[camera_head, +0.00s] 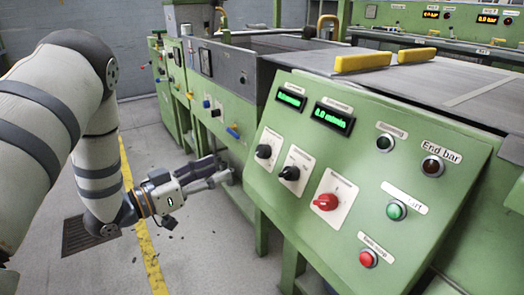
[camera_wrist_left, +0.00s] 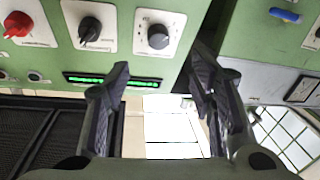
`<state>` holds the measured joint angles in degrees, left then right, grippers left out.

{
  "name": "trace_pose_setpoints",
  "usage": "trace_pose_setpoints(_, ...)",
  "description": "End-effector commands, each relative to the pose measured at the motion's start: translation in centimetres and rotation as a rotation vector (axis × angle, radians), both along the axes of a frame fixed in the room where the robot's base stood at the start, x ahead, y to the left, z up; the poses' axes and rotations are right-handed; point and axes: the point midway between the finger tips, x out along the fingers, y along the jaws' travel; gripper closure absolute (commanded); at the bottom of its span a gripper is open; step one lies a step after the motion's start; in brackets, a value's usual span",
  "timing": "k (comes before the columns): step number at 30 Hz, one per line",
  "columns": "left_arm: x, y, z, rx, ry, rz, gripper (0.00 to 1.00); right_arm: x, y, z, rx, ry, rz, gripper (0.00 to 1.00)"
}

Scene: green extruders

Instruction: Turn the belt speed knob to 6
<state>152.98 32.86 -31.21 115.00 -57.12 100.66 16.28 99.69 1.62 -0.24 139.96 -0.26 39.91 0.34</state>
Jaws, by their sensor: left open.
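My left gripper (camera_head: 222,169) is open and empty, left of the sloped green control panel (camera_head: 300,225) and apart from it. In the left wrist view its two fingers (camera_wrist_left: 161,75) are spread, with the panel beyond. The panel has two black knobs on white plates, the left one (camera_head: 264,151) and the middle one (camera_head: 290,173), and a red knob (camera_head: 326,202) to their right. The wrist view shows the same left black knob (camera_wrist_left: 158,36), middle black knob (camera_wrist_left: 90,29) and red knob (camera_wrist_left: 17,24). Their labels are too small to read.
Two green-lit displays, a left one (camera_head: 291,98) and a right one (camera_head: 333,118), sit above the knobs. A green button (camera_head: 396,210) and a red button (camera_head: 368,258) are at right. A grey-green machine (camera_head: 225,90) stands behind my gripper. Floor near my gripper is open.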

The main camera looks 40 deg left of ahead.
Motion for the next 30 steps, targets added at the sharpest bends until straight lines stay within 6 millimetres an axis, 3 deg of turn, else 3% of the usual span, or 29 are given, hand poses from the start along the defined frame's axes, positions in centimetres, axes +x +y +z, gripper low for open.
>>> trace_pose_setpoints(5, 2.3, -0.7, 0.1, 0.002, -0.008, -0.005, 0.50, -0.2, 0.0, -0.4, -0.001, 0.006, 0.000, 0.53)
trace_pose_setpoints(12, 8.2, -2.3, -0.1, 0.002, -0.004, -0.003, 0.50, -0.5, 0.0, -1.4, -0.001, 0.018, -0.001, 0.53)
trace_pose_setpoints(16, 10.4, -2.8, -0.1, 0.001, -0.003, -0.003, 0.50, -0.6, 0.0, -1.7, -0.001, 0.022, -0.001, 0.53)
trace_pose_setpoints(21, 11.6, -3.2, 0.1, 0.000, -0.003, 0.000, 0.50, -0.7, 0.0, -1.8, -0.001, 0.024, -0.001, 0.53)
trace_pose_setpoints(27, 11.7, -3.2, 0.1, 0.000, -0.003, 0.000, 0.50, -0.7, 0.0, -1.8, -0.001, 0.024, -0.001, 0.53)
trace_pose_setpoints(28, 11.7, -3.2, 0.1, 0.000, -0.003, 0.000, 0.52, -0.7, 0.0, -1.8, -0.001, 0.024, -0.001, 0.53)
trace_pose_setpoints(30, 11.7, -3.2, 0.1, 0.000, -0.003, 0.000, 0.68, -0.7, 0.0, -1.8, -0.001, 0.024, -0.001, 0.53)
